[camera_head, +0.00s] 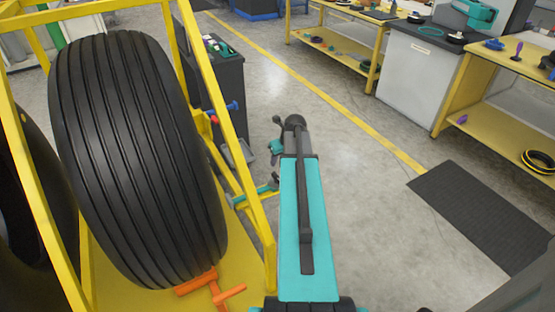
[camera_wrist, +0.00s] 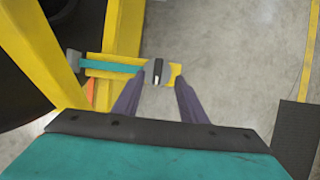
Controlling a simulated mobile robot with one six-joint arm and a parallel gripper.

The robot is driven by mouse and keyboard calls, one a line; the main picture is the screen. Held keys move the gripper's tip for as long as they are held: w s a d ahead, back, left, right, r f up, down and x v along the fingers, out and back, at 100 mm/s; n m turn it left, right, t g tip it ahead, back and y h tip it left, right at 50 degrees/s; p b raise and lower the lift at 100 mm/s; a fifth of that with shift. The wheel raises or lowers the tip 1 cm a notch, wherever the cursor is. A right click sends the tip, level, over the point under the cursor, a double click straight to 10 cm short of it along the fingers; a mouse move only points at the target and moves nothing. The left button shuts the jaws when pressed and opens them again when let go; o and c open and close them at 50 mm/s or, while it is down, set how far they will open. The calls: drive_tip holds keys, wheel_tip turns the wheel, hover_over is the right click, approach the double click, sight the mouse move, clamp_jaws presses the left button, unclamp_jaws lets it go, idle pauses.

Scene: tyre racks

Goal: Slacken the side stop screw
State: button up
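The side stop is a teal bar (camera_wrist: 115,67) in a yellow bracket on the yellow rack, with a grey pad at its left end; the bar also shows in the head view (camera_head: 262,190). Its screw (camera_wrist: 158,73) has a round grey head with a dark and white mark, at the bar's right end. My gripper (camera_wrist: 160,78) has two dark purple fingers, apart, one on each side of the screw head. A narrow gap seems to show at the right finger; contact at the left is unclear. In the head view my arm hides the fingers.
A large black tyre (camera_head: 135,160) stands in the yellow rack (camera_head: 245,215), with an orange chock (camera_head: 212,288) at its foot. A dark cabinet (camera_head: 225,85) stands behind the rack. Yellow benches and a black floor mat (camera_head: 485,215) lie to the right, with clear floor between.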

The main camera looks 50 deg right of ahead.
sight(274, 173)
drive_tip(key=shift+w+f, duration=0.1)
drive_tip(key=shift+w, duration=0.05)
drive_tip(key=shift+p+x, duration=0.9)
drive_tip(key=shift+x, duration=5.9)
drive_tip(key=shift+a, duration=0.1)
clamp_jaws()
